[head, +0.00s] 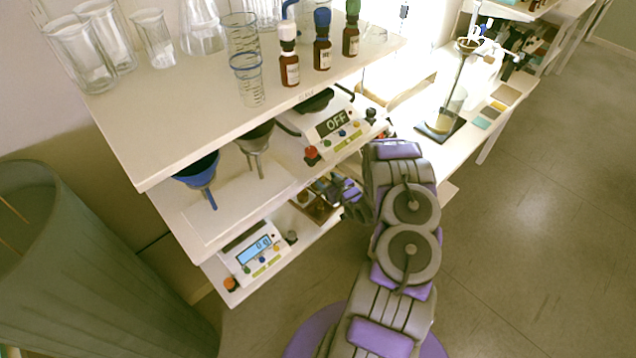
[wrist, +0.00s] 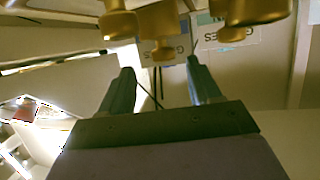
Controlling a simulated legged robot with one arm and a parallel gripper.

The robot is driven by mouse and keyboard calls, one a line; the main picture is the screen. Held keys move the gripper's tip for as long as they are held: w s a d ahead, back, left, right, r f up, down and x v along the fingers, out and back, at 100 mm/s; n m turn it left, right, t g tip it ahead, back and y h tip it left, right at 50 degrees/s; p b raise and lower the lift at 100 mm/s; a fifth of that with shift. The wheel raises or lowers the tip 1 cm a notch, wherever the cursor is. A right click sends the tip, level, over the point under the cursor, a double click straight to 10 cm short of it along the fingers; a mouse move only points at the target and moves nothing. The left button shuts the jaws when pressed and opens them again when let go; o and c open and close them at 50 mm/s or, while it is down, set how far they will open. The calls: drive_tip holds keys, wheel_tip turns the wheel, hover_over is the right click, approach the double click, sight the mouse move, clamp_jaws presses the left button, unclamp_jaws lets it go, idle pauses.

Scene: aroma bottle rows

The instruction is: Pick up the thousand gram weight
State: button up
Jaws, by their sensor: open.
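Several brass weights show at the top of the wrist view: one at the left (wrist: 118,22), one in the middle (wrist: 162,28), and a large one at the right (wrist: 248,10). Their upper edges are cut off and their knobs point down in the picture. I cannot read which is the thousand gram weight. My gripper (wrist: 160,68) is open and empty, its fingertips just below the middle weight in the picture and apparently apart from it. In the head view my gripper (head: 340,190) is beside a brown box (head: 318,209) on the lower shelf, which it partly hides.
A digital scale (head: 256,249) stands left of the box on the lower shelf. Above are the middle shelf with funnels (head: 256,142) and a scale reading OFF (head: 332,127), and the top shelf (head: 180,110) with glassware and brown bottles. Open floor (head: 530,230) lies right.

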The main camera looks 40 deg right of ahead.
sight(321, 178)
drive_tip(key=x, duration=0.4)
drive_tip(key=shift+a+f+b, duration=0.2)
drive_tip(key=shift+b, duration=0.15)
clamp_jaws()
idle(1.0)
